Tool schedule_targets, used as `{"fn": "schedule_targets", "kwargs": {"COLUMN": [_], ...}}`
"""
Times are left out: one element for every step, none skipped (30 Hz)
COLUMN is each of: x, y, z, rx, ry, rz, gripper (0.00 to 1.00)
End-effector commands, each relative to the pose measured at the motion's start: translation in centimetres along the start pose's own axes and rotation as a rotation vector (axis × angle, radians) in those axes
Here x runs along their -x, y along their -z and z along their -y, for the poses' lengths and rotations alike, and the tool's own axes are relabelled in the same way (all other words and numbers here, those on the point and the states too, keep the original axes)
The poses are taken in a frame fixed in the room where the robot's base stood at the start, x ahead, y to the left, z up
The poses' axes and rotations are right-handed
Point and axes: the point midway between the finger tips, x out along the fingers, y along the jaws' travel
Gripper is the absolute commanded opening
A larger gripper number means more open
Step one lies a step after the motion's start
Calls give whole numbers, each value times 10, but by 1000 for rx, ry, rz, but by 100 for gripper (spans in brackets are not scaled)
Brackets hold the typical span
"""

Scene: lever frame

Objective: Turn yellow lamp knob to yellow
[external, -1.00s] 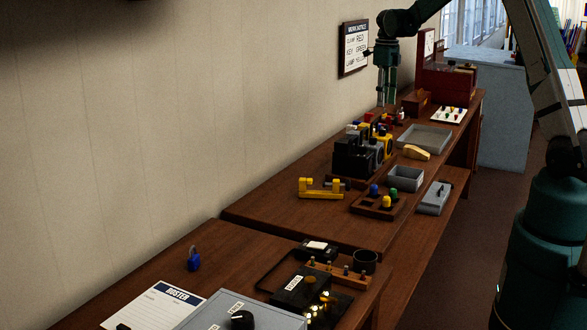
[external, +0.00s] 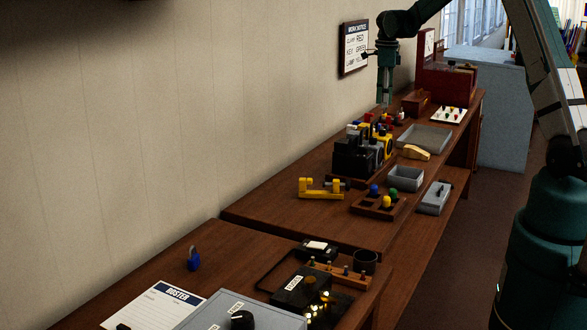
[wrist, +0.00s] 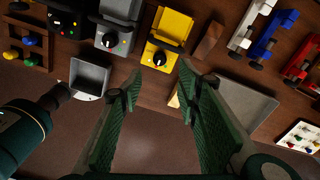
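The yellow lamp unit (wrist: 172,30) stands on the bench near the top middle of the wrist view. Its dark knob (wrist: 159,58) is on the front face, with small coloured dots around it; the knob's setting is too small to tell. In the external view the yellow unit (external: 380,134) is partly hidden among the row of lamps. My gripper (wrist: 158,72) is open and empty, its two green fingers apart. The knob appears just beyond the gap between the fingertips, not touched. In the external view my gripper (external: 385,102) points down, above the bench behind the lamps.
A grey lamp unit (wrist: 118,28) and a black one (wrist: 66,20) stand left of the yellow one. A grey bin (wrist: 90,76), a wide grey tray (wrist: 243,105) and red, blue and white items on the right are nearby. A notice (external: 354,47) hangs on the wall.

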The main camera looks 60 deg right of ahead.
Motion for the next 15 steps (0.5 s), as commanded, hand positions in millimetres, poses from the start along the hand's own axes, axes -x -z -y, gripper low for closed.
{"fn": "schedule_targets", "kwargs": {"x": [-1,-1,-2,-3,-3,-4,-5,-5,-6,-6,-7,-8,-8,-9,-9], "y": [0,0,0,0,0,0,0,0,0,0,0,0,0,0,0], "z": [0,0,0,0,0,0,0,0,0,0,0,0,0,0,0], "rx": [63,107,165,209,252,310,353,397,455,499,541,600,643,687,745], "ry": [0,0,0,0,0,0,0,0,0,0,0,0,0,0,0], "rz": [0,0,0,0,0,0,0,0,0,0,0,0,0,0,0], "gripper": [33,33,33,33,33,33,33,33,33,33,33,33,33,33,33]}}
